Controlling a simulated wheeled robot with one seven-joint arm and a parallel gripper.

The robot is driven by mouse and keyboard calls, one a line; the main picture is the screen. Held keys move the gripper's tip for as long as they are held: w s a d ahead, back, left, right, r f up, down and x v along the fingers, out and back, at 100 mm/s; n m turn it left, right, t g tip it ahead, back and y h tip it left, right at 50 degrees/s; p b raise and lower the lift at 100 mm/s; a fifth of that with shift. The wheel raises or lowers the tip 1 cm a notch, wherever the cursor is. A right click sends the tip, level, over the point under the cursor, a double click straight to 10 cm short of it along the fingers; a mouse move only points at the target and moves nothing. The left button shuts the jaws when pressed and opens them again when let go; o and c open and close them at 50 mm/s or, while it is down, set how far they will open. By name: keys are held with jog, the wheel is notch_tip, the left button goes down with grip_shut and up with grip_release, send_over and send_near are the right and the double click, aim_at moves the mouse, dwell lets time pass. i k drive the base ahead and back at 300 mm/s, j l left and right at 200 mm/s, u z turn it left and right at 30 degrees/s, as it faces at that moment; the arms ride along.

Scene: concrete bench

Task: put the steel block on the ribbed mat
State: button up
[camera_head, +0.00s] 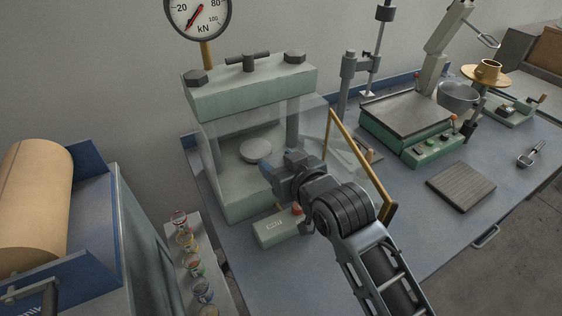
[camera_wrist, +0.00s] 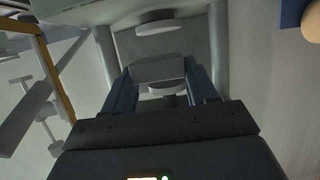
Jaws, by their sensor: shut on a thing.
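The steel block (camera_wrist: 157,70) is a grey box between the blue fingers of my gripper (camera_wrist: 160,84) in the wrist view. The gripper is shut on it. In the head view my gripper (camera_head: 268,170) is at the front of the pale green press, just in front of its round platen (camera_head: 255,151). The block is hidden there, and I cannot tell whether it touches the platen. The ribbed mat (camera_head: 461,187) is a flat grey-brown square on the bench at the right, well away from my gripper. Its top is bare.
The press (camera_head: 252,95) has clear guard panels and an orange-handled frame (camera_head: 352,150) standing open beside my arm. A small control box (camera_head: 278,228) is below my gripper. A green scale (camera_head: 405,125) stands behind the mat. The blue bench (camera_head: 405,225) is clear before the mat.

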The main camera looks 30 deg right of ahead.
aim_at(462, 183)
jog(key=k, duration=0.8)
jog(key=k+l, duration=0.35)
jog(key=l, duration=0.75)
jog(key=i+l, duration=0.15)
jog(key=l, duration=1.3)
jog(key=i, duration=0.05)
